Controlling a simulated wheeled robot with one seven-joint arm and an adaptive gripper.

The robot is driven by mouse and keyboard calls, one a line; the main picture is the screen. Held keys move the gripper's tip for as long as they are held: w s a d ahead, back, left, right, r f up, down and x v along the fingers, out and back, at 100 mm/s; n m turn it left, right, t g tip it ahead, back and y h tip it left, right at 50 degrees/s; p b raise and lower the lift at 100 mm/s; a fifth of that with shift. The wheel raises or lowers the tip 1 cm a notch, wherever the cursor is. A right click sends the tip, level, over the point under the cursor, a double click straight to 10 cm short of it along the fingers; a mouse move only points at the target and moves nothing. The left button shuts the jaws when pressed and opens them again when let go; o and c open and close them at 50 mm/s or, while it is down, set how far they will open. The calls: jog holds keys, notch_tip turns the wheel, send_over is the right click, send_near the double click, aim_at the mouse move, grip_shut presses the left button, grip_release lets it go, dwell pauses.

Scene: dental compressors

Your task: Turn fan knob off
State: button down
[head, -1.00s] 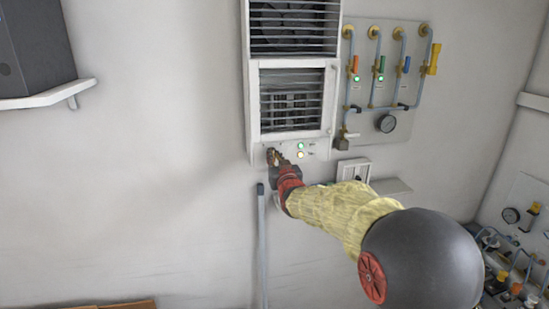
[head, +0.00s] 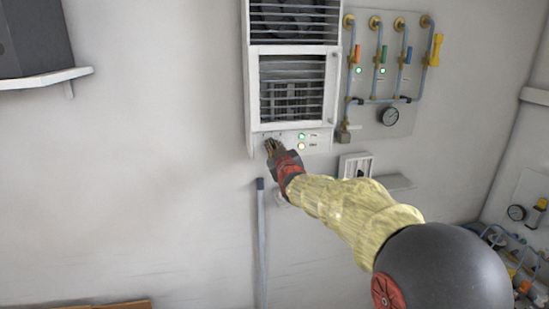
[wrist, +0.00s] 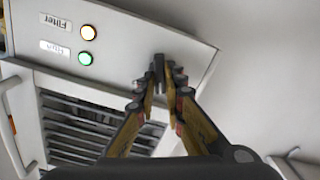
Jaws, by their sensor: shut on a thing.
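The white fan unit (head: 252,100) hangs on the wall, with a dark slatted grille and a control panel along its bottom edge. My gripper (head: 269,147) is at the left end of that panel. In the wrist view my gripper (wrist: 160,88) has its two fingers closed on the small grey fan knob (wrist: 158,68), which sticks out of the panel. In the head view the fingers hide the knob. A green lamp (wrist: 85,58) and a yellow-white lamp (wrist: 88,33) glow beside labels on the panel.
A valve board with pipes, coloured handles and a round gauge (head: 388,116) is to the right of the unit. A white switch box (head: 355,166) and small ledge are below it. A grey vertical pipe (head: 262,240) runs under the unit. A wall shelf (head: 45,80) is at left.

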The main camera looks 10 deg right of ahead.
jog(key=shift+a+n+b, duration=0.1)
jog(key=shift+n+b, duration=1.95)
jog(key=shift+n, duration=0.25)
jog(key=c, duration=1.9)
grip_release()
jog(key=s, duration=1.2)
